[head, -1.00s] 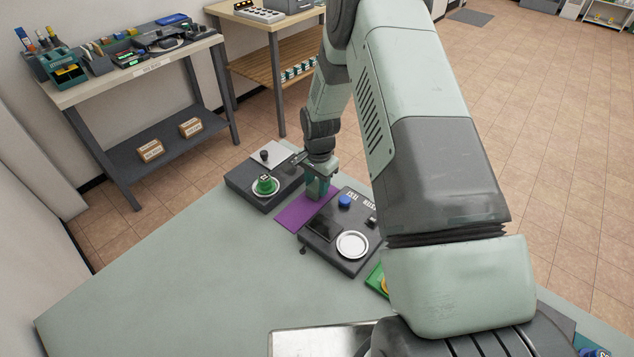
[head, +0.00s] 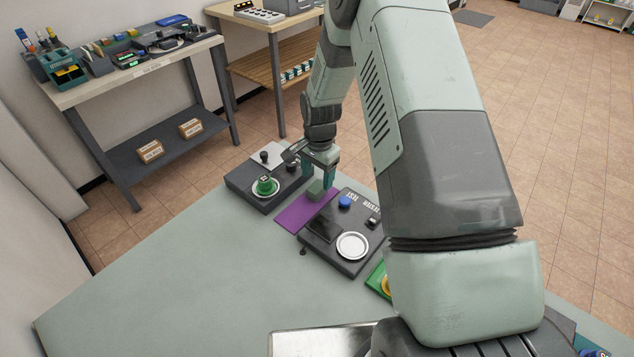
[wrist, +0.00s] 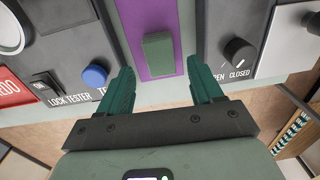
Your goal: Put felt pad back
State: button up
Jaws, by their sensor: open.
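A small grey-green block (head: 315,188), which looks like the felt pad, lies on a purple mat (head: 296,215) near its far end. In the wrist view the block (wrist: 157,54) is on the purple strip (wrist: 150,15), a little ahead of my fingertips and between their lines. My gripper (head: 318,178) is open and empty just above the block, one teal finger to each side. In the wrist view my gripper (wrist: 158,78) shows both fingers apart, with nothing between them.
A dark lock tester (head: 343,232) with a blue button and white ring stands right of the mat. A dark box (head: 247,190) with a green piece on a white disc and a black knob stands left. The table (head: 200,270) is clear in front.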

notch_tip(320, 180, up, 8)
notch_tip(320, 180, up, 11)
jog(key=n+t, duration=0.1)
jog(key=n, duration=0.1)
send_over(319, 187)
jog(key=s+d, duration=0.1)
jog(key=s, duration=0.2)
jog(key=s+d+r+n+t, duration=0.2)
jog(key=s+r, duration=0.6)
jog(key=r, duration=0.4)
jog(key=s+d+r+n+t, duration=0.1)
jog(key=s+r+n, duration=0.1)
jog(key=s, duration=0.8)
jog(key=s+d+r+n+t, duration=0.1)
jog(key=s+r+n, duration=0.2)
jog(key=s, duration=0.7)
notch_tip(319, 187, up, 2)
jog(key=shift+r, duration=0.25)
jog(key=shift+c, duration=0.3)
